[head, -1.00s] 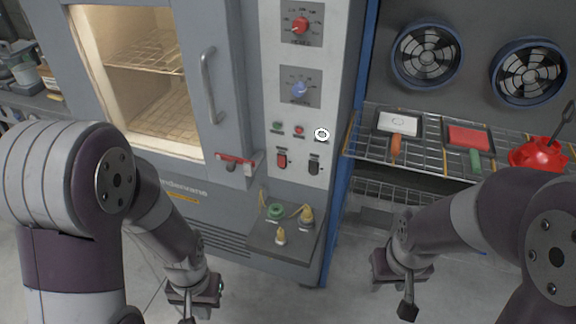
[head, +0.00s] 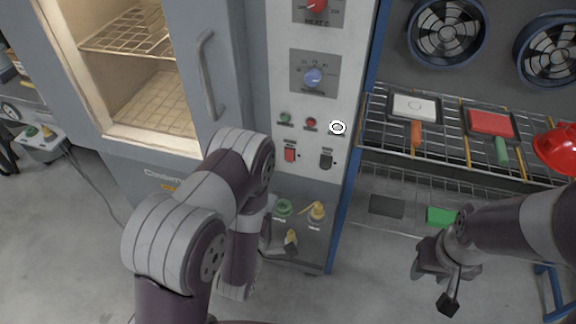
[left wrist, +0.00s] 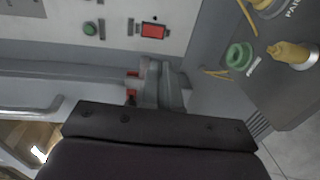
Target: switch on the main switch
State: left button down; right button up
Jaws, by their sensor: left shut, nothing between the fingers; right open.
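The grey control panel carries a red rocker switch (head: 290,152) and a black rocker switch (head: 326,160) side by side; their labels are too small to read, so I cannot tell which is the main switch. The red switch also shows in the left wrist view (left wrist: 153,30), beyond the fingers. My left gripper (left wrist: 165,85) is shut and empty, in front of the panel and apart from the red switch. In the head view, my own arm mostly hides it, below and left of the switches. My right gripper (head: 435,287) is open and empty, low at the right.
Green (head: 285,117) and red (head: 311,123) buttons or lamps and a blue knob (head: 313,77) sit above the switches. A ledge below holds a green ring (head: 283,207) and yellow fittings. The oven door handle (head: 208,75) stands out at left; a wire rack (head: 450,160) is at right.

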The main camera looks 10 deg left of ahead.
aim_at(289, 160)
pick_arm(q)
jog(key=w, duration=0.4)
jog(key=w+f+p, duration=0.1)
jog(key=w, duration=0.9)
jog(key=shift+d+f+p, duration=0.15)
jog(key=shift+f+p, duration=0.25)
jog(key=shift+w, duration=0.1)
